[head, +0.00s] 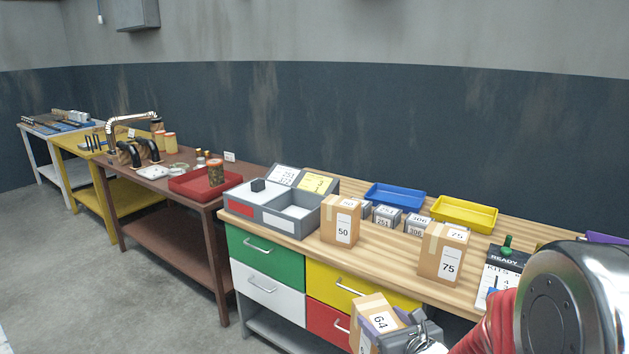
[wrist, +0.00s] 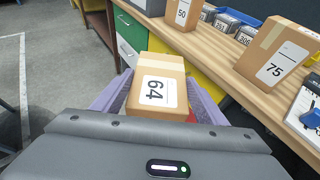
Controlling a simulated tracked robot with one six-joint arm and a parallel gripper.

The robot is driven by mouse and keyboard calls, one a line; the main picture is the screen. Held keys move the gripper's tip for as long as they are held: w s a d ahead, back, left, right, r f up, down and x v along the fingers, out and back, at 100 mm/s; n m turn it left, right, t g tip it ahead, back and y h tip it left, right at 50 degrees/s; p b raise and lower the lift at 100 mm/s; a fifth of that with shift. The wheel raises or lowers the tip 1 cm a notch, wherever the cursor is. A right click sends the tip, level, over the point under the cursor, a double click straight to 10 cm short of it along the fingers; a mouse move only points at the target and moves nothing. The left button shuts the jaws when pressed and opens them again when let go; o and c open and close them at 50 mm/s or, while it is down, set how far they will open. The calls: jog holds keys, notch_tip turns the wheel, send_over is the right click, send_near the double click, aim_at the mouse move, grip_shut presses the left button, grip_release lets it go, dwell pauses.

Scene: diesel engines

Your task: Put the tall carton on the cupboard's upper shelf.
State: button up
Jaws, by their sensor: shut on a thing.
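A brown carton labelled 64 (head: 374,315) is in my gripper (head: 398,333), in front of the workbench drawers and below the bench top. In the wrist view the carton (wrist: 158,85) sits between the two lilac fingers of my gripper (wrist: 155,98), which are shut on its sides. Its lower part is hidden by the gripper body. Two other cartons stand on the bench: one labelled 50 (head: 341,221) and a bigger one labelled 75 (head: 442,253). No cupboard with an upper shelf shows in either view.
The wooden bench (head: 390,262) also holds a grey divided box (head: 290,225), a blue tray (head: 394,197), a yellow tray (head: 464,213), small grey boxes (head: 387,216) and a READY sign (head: 502,268). A brown table (head: 130,176) with a red tray (head: 200,184) stands left.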

jog(key=shift+w+a+r, duration=0.1)
jog(key=shift+a+r, duration=0.2)
jog(key=shift+r, duration=0.25)
jog(key=shift+f, duration=0.1)
